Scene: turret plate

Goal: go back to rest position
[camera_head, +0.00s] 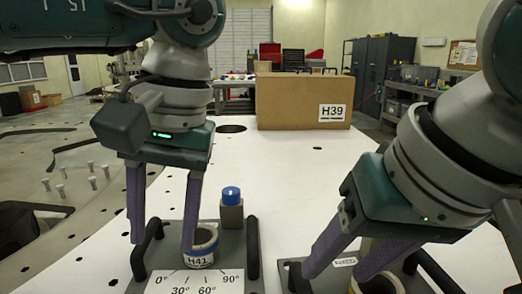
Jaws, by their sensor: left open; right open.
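My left gripper (162,243) hangs over the left dark plate, its two purple fingers apart and pointing down. Its right finger overlaps the left edge of a ring-like cylinder (208,243) labelled H41; I cannot tell whether they touch. The left plate (228,262) has black handles and a white angle scale (195,283) marked 0° to 90°. My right gripper (338,275) is open over a second dark plate (292,272) at the lower right. A tan cylinder (378,284) there is partly hidden by a finger. I see nothing held between either pair of fingers.
A small block with a blue top (231,196) stands behind the H41 cylinder. A cardboard box (290,100) labelled H39 stands at the back of the white table (290,165). Several pegs (75,180) stand at the left. The middle of the table is clear.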

